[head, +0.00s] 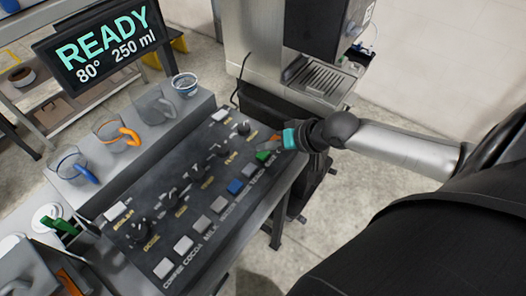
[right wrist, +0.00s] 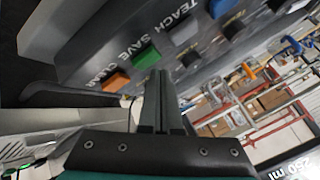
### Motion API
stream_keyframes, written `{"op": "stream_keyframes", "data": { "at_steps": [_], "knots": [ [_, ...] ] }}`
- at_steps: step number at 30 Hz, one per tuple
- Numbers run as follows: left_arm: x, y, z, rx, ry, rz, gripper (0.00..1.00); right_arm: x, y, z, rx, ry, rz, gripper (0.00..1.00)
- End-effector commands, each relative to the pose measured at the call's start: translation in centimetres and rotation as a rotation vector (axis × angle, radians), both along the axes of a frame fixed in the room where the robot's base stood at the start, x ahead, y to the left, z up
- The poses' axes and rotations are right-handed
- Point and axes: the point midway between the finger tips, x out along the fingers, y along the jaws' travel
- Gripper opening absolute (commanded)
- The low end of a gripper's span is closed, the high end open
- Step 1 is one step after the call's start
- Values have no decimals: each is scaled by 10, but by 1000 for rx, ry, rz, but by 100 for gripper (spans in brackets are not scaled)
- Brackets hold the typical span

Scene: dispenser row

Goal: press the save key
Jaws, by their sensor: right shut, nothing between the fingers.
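The save key is the green key (head: 264,157) near the right end of the front key row on the dark sloping panel. In the right wrist view the green key (right wrist: 146,57) sits by the printed word SAVE. My right gripper (head: 285,140) reaches in from the right, over the orange key end of the row. In the right wrist view its fingers (right wrist: 158,75) are shut with nothing between them, and their tips show just below the green key. I cannot tell whether they touch it. My left gripper is not in view.
The orange key (head: 275,142) and a grey key (head: 249,172) flank the green one; a blue key (head: 235,186) lies further left. Several cups stand on the ledge behind. A display (head: 103,45) reads READY. A coffee machine (head: 270,50) stands at the back.

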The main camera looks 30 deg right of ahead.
Motion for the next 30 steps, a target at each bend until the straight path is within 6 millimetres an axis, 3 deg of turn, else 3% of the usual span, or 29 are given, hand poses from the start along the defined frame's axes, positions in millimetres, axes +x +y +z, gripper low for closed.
{"op": "stream_keyframes", "data": {
  "at_steps": [30],
  "knots": [
    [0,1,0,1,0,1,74,0,0,-11,0,-2,1,0]
  ]
}}
